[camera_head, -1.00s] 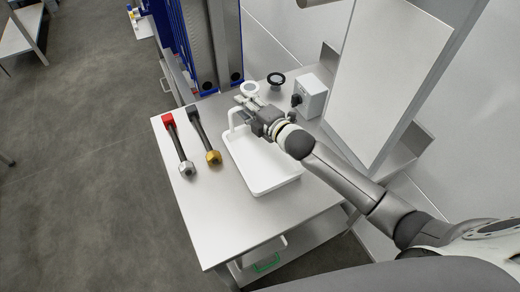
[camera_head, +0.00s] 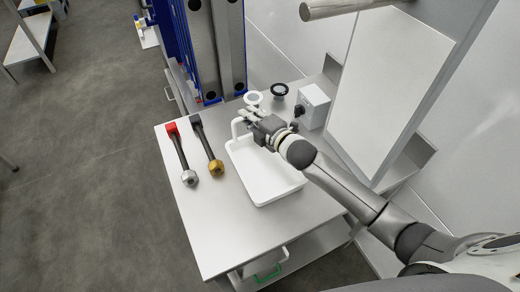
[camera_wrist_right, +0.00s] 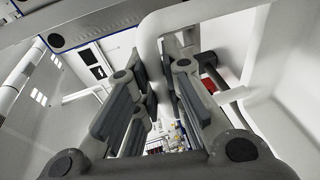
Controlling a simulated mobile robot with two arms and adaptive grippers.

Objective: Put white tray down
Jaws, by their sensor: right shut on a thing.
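The white tray (camera_head: 268,184) is a shallow rectangular tray with a tall loop handle at its far end. It is at the middle right of the steel table (camera_head: 220,236), level with the top; I cannot tell whether it touches it. My right gripper (camera_head: 248,117) is shut on the handle. In the right wrist view the handle (camera_wrist_right: 152,40) rises by the fingers (camera_wrist_right: 158,95), whose pads hide part of it. My left gripper is not in view.
A red-ended tool (camera_head: 181,153) and a gold-tipped tool (camera_head: 207,148) lie left of the tray. A white ring (camera_head: 254,98), a black ring (camera_head: 279,90) and a grey switch box (camera_head: 313,105) stand behind it. The table's front is clear.

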